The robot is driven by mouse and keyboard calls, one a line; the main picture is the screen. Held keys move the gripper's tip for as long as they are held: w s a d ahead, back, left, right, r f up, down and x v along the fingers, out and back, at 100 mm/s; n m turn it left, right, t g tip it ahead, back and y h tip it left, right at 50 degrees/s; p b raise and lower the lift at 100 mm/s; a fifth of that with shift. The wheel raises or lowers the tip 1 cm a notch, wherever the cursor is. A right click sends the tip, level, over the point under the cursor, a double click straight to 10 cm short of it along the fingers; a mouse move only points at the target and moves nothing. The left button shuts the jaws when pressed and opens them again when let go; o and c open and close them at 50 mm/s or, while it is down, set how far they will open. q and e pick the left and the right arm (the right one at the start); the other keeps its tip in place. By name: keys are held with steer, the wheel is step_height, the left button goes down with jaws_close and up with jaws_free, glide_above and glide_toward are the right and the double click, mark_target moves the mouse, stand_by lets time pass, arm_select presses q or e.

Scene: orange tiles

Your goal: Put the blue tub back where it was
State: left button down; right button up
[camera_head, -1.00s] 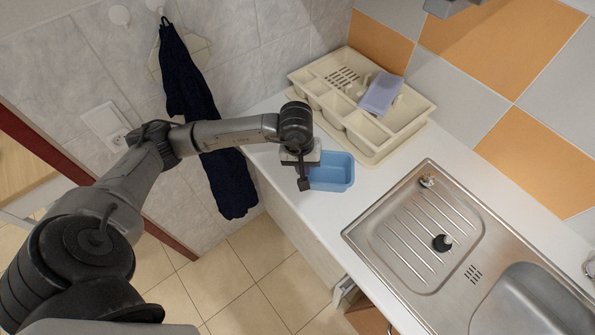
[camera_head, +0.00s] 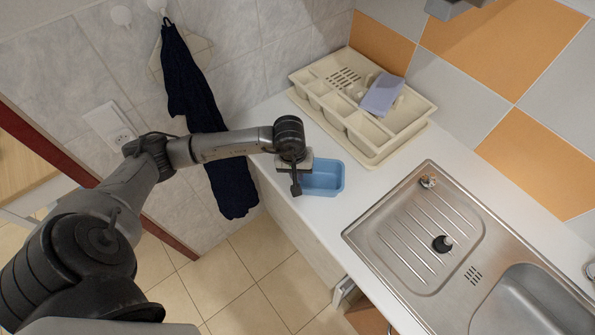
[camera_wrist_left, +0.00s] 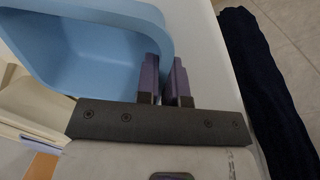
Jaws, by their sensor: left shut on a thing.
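The blue tub (camera_head: 326,178) is at the left end of the white counter, in front of the cream dish rack. My left gripper (camera_head: 297,188) is at the tub's left side, shut on its wall. In the left wrist view the two fingers (camera_wrist_left: 166,82) pinch the rim of the tub (camera_wrist_left: 100,50), one on each side of the wall. The tub looks empty and roughly upright. I cannot tell whether it touches the counter. My right gripper is not in view.
The dish rack (camera_head: 357,150) holds a lilac item (camera_head: 382,95). The steel sink (camera_head: 420,236) with a black plug (camera_head: 442,243) lies to the right. A dark towel (camera_head: 205,110) hangs on the wall at left. White counter (camera_head: 345,207) is bare between tub and sink.

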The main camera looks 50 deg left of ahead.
arm_select(q)
steer(key=shift+f, duration=0.15)
steer(key=c, duration=1.2)
jaws_free()
steer(key=shift+c, duration=0.2)
